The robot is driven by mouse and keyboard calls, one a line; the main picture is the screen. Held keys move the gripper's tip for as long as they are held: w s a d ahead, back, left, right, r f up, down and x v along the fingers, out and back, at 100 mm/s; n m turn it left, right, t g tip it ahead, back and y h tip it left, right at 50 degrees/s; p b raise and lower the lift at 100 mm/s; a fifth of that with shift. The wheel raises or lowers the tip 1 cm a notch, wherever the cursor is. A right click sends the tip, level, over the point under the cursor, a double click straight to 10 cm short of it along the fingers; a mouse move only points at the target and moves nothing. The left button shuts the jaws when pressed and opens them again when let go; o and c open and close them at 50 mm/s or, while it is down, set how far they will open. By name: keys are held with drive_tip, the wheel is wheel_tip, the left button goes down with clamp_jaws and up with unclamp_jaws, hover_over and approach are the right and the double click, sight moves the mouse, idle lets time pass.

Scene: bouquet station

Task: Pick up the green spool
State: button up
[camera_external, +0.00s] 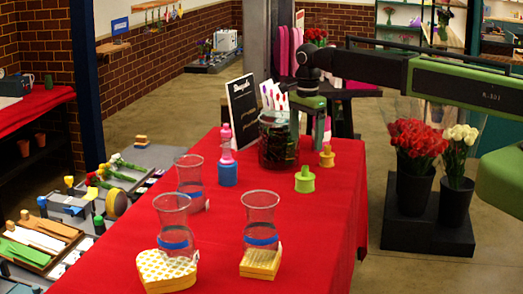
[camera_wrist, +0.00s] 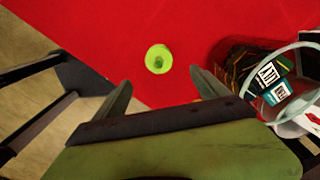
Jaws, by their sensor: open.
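A green spool (camera_external: 305,181) stands upright on the red table in the external view. In the wrist view a lime-green spool (camera_wrist: 158,59) is seen from above, lying between and just beyond the fingertips. My gripper (camera_external: 318,140) hangs above the table beside the dark glass container, behind the green spool. In the wrist view my gripper (camera_wrist: 160,77) has its two fingers spread apart with nothing between them.
A glass container (camera_external: 278,145) with dark contents and seed packets stands close left of my gripper; it also shows in the wrist view (camera_wrist: 262,105). A pink bottle on a blue spool (camera_external: 227,172) and several clear vases (camera_external: 261,210) stand farther left and forward. The table's right side is clear.

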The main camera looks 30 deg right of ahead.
sight(305, 167)
wheel_tip(305, 167, down, 13)
drive_tip(key=b, duration=1.1)
drive_tip(key=shift+s+f+b, duration=0.1)
drive_tip(key=shift+b, duration=0.2)
drive_tip(key=shift+r, duration=0.2)
drive_tip(key=c, duration=1.5)
wheel_tip(305, 167, up, 5)
drive_tip(key=p, duration=0.5)
drive_tip(key=shift+f, duration=0.2)
drive_tip(key=d+r+p, duration=0.2)
drive_tip(key=d, duration=0.1)
drive_tip(key=s+d+r+p, duration=0.1)
drive_tip(key=d+r+p, duration=0.1)
drive_tip(key=d, duration=0.2)
drive_tip(key=s+d+r+p, duration=0.1)
drive_tip(key=d+r+p, duration=0.1)
drive_tip(key=d, duration=0.2)
drive_tip(key=shift+s+d+r, duration=0.1)
drive_tip(key=shift+d+r, duration=0.1)
drive_tip(key=shift+d, duration=0.05)
